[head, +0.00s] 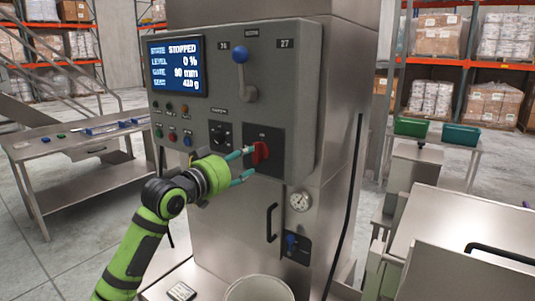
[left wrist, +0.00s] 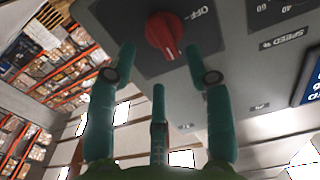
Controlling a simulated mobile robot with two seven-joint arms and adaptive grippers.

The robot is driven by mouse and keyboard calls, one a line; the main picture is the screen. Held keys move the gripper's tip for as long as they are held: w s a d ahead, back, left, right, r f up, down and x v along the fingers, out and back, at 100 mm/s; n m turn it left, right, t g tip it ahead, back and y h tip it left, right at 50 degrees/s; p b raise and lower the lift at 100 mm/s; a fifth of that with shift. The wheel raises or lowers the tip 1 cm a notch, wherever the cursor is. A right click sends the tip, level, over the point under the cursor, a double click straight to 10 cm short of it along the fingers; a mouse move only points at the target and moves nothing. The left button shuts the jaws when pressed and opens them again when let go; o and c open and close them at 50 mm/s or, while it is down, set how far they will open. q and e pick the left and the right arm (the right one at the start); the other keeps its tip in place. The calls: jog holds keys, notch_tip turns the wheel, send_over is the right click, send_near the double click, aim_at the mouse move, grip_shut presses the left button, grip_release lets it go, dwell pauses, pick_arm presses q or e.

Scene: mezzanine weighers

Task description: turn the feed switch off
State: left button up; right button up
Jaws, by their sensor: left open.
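The feed switch is a red rotary knob (head: 260,153) on a dark plate at the lower right of the grey control panel (head: 302,100). In the left wrist view the red knob (left wrist: 164,34) is at top centre, with an OFF label (left wrist: 203,14) beside it. Its white mark does not point at that label. My left gripper (head: 248,163) is at the knob, its green fingers open and spread to either side. In the left wrist view the fingertips (left wrist: 160,52) flank the knob with visible gaps. My right gripper is out of view.
The panel screen (head: 175,66) reads STOPPED, level 0 %. A blue-knobbed lever (head: 240,55), a black dial (head: 220,133) and several push buttons (head: 172,137) are near. Below are a door handle (head: 271,222), a gauge (head: 299,201) and a white bucket (head: 259,289).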

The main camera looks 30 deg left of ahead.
aim_at(256, 154)
pick_arm(q)
jog(key=w+p, duration=0.1)
jog(key=w, duration=0.3)
jog(key=shift+w+r+p, duration=0.1)
jog(key=shift+w+p, duration=0.15)
jog(key=shift+p, duration=0.1)
jog(key=shift+w+d, duration=0.2)
jog(key=shift+w, duration=0.45)
jog(key=shift+f, duration=0.2)
grip_shut()
